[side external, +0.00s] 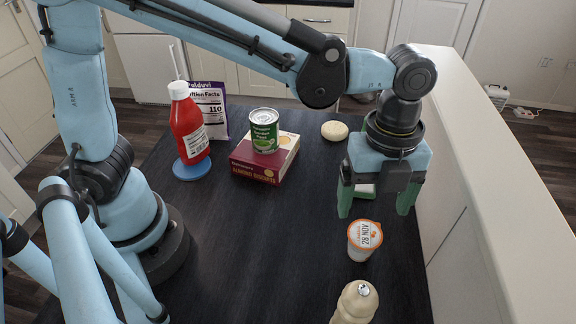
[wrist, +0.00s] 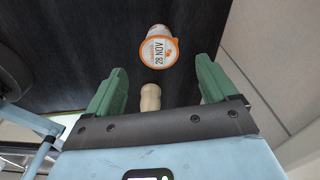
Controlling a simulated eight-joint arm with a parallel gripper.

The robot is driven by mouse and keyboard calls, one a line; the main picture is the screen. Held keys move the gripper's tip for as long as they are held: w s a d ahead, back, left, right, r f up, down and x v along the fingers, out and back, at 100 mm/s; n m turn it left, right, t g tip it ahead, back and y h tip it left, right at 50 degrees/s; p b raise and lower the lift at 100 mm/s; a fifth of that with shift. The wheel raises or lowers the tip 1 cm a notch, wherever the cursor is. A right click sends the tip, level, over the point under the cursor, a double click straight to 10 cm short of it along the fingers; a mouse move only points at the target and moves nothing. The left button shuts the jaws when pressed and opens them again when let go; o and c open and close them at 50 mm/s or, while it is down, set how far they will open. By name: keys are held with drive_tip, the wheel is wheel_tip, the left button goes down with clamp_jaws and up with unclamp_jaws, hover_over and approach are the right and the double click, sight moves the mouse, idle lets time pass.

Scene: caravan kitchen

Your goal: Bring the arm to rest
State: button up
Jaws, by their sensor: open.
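My gripper (side external: 376,207) hangs at the right of the dark table (side external: 290,240), its two green fingers pointing down and spread apart. In the wrist view my gripper (wrist: 160,90) is also open and empty. A small cup with an orange rim and a lid marked "28 NOV" (side external: 364,238) stands on the table just in front of the fingers. The cup also shows ahead of the fingers in the wrist view (wrist: 158,50).
A green can (side external: 264,131) stands on a biscuit box (side external: 266,166). A red bottle (side external: 188,125) stands on a blue disc (side external: 192,169) before a white-purple packet (side external: 211,103). A round cream item (side external: 334,130) lies behind. A cream pepper mill (side external: 355,305) stands in front. A pale counter (side external: 500,190) borders the right.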

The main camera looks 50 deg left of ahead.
sight(365, 232)
wheel_tip(365, 232, down, 8)
drive_tip(key=shift+s+d, duration=0.15)
drive_tip(key=shift+r, duration=0.1)
idle(0.5)
